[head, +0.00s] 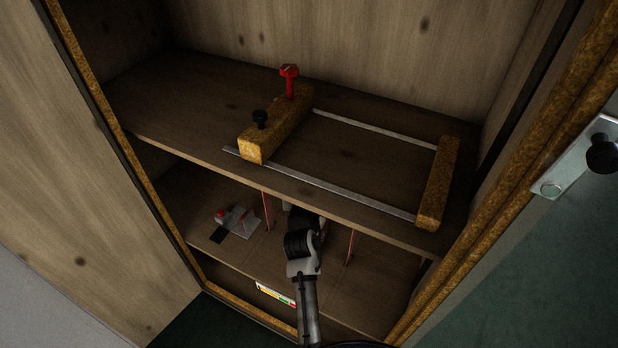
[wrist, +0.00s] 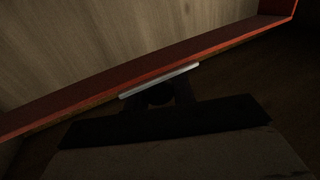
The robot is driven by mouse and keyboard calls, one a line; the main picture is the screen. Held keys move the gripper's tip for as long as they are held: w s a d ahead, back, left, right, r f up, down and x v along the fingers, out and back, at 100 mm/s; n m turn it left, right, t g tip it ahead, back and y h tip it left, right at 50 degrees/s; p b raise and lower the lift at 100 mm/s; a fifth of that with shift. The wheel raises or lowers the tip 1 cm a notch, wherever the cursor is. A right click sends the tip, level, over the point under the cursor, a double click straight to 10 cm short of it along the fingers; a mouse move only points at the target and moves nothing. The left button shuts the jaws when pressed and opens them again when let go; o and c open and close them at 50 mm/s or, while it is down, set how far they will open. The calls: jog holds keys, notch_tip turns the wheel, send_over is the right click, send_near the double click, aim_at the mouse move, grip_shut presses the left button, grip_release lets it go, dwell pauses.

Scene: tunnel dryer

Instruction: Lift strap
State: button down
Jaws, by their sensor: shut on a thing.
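The strap (wrist: 105,88) shows in the wrist view as a long red band, rising from lower left to upper right and turning up at the far right. My gripper (wrist: 160,92) is dark against it, shut at the band's lower edge, where a pale narrow strip lies along it. The exact contact is too dark to make out. In the head view two thin red upright lengths of strap (head: 267,211) show below the upper shelf, one on each side of my gripper (head: 300,212). The fingertips and the strap's middle are hidden there by the shelf edge and my gripper.
On the lower shelf lies a small grey device with red (head: 236,219). Cabinet walls bound both sides.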

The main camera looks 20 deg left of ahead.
jog(key=c, duration=1.2)
grip_release()
jog(key=shift+f, duration=0.1)
jog(key=shift+o, duration=0.2)
jog(key=shift+s+d, duration=0.1)
jog(key=shift+s, duration=0.05)
